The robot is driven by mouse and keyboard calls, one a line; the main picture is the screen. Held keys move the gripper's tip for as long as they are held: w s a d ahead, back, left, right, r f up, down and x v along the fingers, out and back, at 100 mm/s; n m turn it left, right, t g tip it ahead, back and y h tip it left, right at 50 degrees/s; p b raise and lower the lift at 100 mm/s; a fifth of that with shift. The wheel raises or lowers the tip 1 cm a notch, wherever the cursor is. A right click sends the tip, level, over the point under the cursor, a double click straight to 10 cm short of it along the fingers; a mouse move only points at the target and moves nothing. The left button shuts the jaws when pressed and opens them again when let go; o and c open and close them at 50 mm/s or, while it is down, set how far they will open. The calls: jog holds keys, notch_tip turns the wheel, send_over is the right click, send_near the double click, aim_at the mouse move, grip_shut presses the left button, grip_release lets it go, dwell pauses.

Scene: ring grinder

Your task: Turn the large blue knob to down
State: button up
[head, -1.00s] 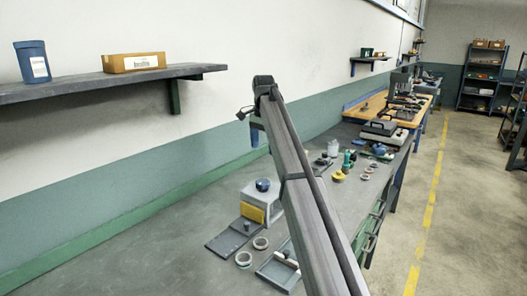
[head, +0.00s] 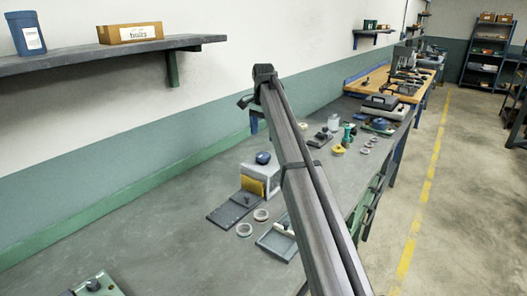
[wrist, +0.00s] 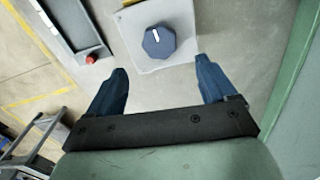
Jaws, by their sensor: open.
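The large blue knob (wrist: 158,42) is a faceted dark blue dial with a white pointer mark, set on a light grey box (wrist: 183,22). In the wrist view the mark points toward the top of the picture. In the head view the knob (head: 263,158) sits on top of the same box (head: 259,178), which stands on the bench. My gripper (wrist: 160,68) is open and empty. Its two blue fingers are spread wide, and the knob shows between and beyond their tips, apart from them. In the head view my arm hides part of the box.
A dark plate (head: 232,211), two pale rings (head: 245,229) and a grey tray (head: 275,243) lie near the box. Several small parts stand farther along the bench. A shelf (head: 110,70) is on the wall. The bench at left is mostly clear.

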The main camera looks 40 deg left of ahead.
aim_at(263, 154)
notch_tip(263, 154, down, 8)
jog(key=shift+f, duration=0.2)
jog(key=shift+c, duration=0.2)
jog(key=c, duration=1)
jog(key=shift+m, duration=0.3)
jog(key=o, duration=1)
jog(key=shift+o, duration=0.2)
notch_tip(263, 154, up, 14)
